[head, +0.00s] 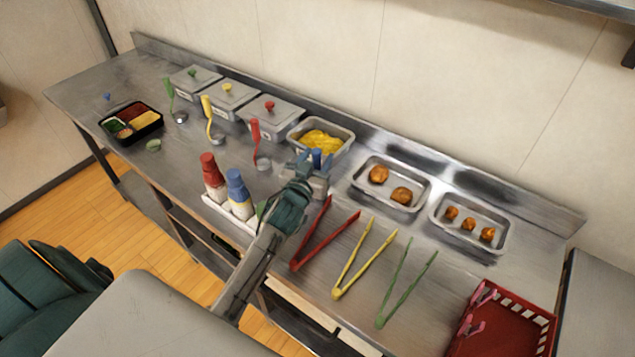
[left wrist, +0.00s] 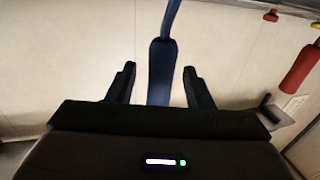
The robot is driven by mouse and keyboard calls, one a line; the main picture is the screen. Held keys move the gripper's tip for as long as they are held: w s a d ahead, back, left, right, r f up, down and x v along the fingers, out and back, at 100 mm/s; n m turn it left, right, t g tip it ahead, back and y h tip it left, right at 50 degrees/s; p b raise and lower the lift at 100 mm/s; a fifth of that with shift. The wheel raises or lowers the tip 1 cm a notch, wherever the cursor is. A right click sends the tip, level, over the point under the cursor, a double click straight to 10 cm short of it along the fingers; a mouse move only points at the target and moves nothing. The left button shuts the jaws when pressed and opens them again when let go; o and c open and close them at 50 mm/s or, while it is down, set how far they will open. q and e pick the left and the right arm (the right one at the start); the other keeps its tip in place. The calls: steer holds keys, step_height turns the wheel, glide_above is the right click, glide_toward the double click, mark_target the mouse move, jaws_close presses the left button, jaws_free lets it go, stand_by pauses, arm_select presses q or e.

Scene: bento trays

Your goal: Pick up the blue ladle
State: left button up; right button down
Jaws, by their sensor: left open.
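The blue ladle (head: 316,154) stands by the open container of yellow food, with its handle upright. My left gripper (head: 314,160) is at the handle, with its fingers apart on either side of it. In the left wrist view the blue ladle (left wrist: 162,75) has its handle between the two open fingers of the left gripper (left wrist: 160,72), with a gap on both sides. The ladle's bowl is hidden in the head view behind my gripper. My right gripper is not in view.
The red ladle (head: 254,132) stands to the left, with yellow and green ladles beyond. The open container (head: 325,121) is just behind my gripper. Red and blue bottles (head: 238,190) stand left of my forearm, tongs (head: 312,240) lie right. Metal trays (head: 395,178) are farther right.

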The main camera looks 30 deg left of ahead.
arm_select(q)
steer(key=shift+w+a, duration=0.15)
steer(key=shift+w, duration=0.85)
jaws_close()
